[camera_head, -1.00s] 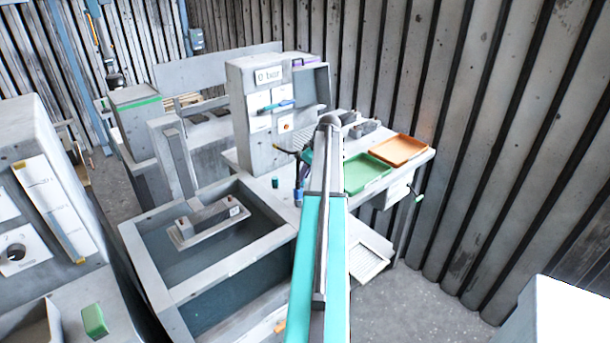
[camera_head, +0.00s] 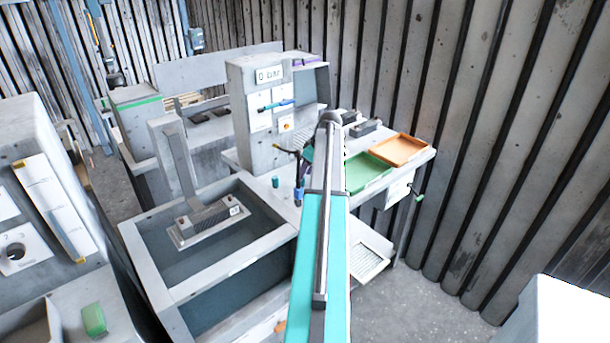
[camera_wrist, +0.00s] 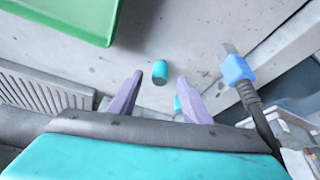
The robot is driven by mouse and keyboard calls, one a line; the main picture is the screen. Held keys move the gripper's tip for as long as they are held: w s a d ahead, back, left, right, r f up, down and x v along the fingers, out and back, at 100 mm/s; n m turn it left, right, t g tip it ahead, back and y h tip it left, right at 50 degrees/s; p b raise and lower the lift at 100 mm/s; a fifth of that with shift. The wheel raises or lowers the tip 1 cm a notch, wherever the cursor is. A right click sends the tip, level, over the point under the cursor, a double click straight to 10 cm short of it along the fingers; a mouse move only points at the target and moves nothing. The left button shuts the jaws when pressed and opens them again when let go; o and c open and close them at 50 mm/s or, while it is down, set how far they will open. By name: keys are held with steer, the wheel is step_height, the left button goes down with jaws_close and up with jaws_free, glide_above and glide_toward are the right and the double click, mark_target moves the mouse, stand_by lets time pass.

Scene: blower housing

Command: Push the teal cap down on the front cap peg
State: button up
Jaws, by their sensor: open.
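A short teal cylinder (camera_wrist: 160,72), apparently the teal cap, stands on the pale bench top in the wrist view. A teal cylinder also shows on the bench in the head view (camera_head: 275,182), left of my arm. My gripper (camera_wrist: 160,84) is open with its two purple fingers apart, and the cylinder appears in line with the gap between them. I see no contact. No bare peg can be made out, and I cannot tell whether the cap sits on one.
A blue connector on a black hose (camera_wrist: 236,68) is right of my gripper. A green tray (camera_head: 367,173) and an orange tray (camera_head: 400,150) lie on the bench. A grey panel reading 0 bar (camera_head: 270,75) stands behind. An open tank (camera_head: 150,275) is at left.

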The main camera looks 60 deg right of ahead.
steer(key=b+v, duration=0.3)
steer(key=v, duration=1)
steer(key=shift+s+f, duration=0.1)
stand_by(0.4)
